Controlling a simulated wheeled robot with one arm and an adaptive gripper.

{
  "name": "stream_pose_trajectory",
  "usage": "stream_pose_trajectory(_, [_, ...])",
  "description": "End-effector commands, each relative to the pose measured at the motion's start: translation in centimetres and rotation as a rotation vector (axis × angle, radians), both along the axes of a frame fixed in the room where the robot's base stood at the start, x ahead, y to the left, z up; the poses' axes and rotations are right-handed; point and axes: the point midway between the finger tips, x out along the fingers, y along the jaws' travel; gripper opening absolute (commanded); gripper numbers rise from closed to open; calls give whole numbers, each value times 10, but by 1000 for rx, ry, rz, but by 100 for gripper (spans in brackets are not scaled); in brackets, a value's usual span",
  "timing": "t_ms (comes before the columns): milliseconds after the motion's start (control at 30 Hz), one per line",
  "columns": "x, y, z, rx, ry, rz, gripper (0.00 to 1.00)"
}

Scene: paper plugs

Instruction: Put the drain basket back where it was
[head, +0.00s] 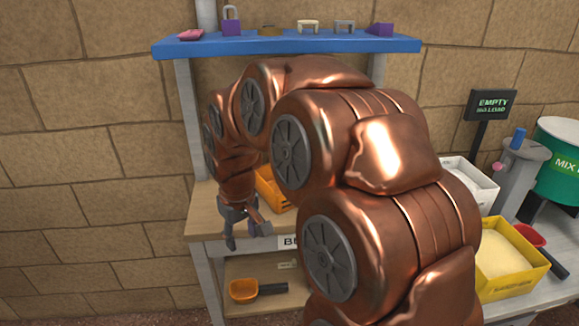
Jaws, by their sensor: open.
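No thing here can be told for certain as the drain basket. My gripper (247,236) hangs in front of the left part of the wooden bench, pointing down, its grey fingers spread and nothing seen between them. An orange bin (272,188) stands on the bench behind and right of the gripper, partly hidden by my copper arm. An orange scoop with a black handle (244,290) lies on the lower shelf, below the gripper. My arm covers the middle of the bench and whatever stands there.
A blue shelf (285,46) above holds several small things, among them a purple padlock (231,22). At right are a yellow tray (506,262) of pale material, a red scoop (530,237), a white bin (468,178), a green drum (560,165) and an "EMPTY" sign (491,104).

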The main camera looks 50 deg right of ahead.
Motion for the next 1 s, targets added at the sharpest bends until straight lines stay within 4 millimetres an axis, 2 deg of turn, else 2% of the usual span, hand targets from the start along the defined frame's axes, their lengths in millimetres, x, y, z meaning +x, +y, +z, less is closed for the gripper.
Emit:
stream_pose_trajectory(33, [18,-27,27,-14,-32,-25,48])
stream_pose_trajectory(100, [41,-65,49,-43,-89,-48,48])
stream_pose_trajectory(200, [64,-118,75,-85,-150,-82,48])
stream_pose_trajectory(300, [77,-165,95,-129,-198,-111,48])
stream_pose_trajectory(400, [83,-200,109,-163,-229,-133,48])
stream_pose_trajectory(500, [85,-220,115,-182,-245,-146,48])
stream_pose_trajectory(600, [87,-230,113,-191,-250,-151,48])
stream_pose_trajectory(800, [93,-235,96,-192,-251,-150,48])
stream_pose_trajectory(1000, [97,-237,87,-192,-251,-149,48])
